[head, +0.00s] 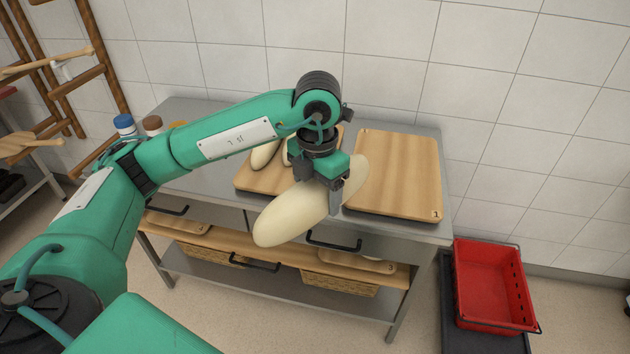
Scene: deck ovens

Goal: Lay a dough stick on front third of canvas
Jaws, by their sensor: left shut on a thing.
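My left gripper (333,186) points down and is shut on a pale, oblong dough stick (290,217). It holds the dough stick above the front edge of the steel table, in front of the left wooden board. Another dough piece (264,155) lies on that left board (256,180), partly hidden by my left arm. The right wooden board (396,176), marked 1 at its corner, is bare. I cannot make out a canvas. My right gripper is not in view.
The steel table (433,225) has drawers and a lower shelf with baskets (340,284). Bottles with blue (123,121) and brown (152,124) caps stand at the table's left back. A wooden rack (75,90) is at the left.

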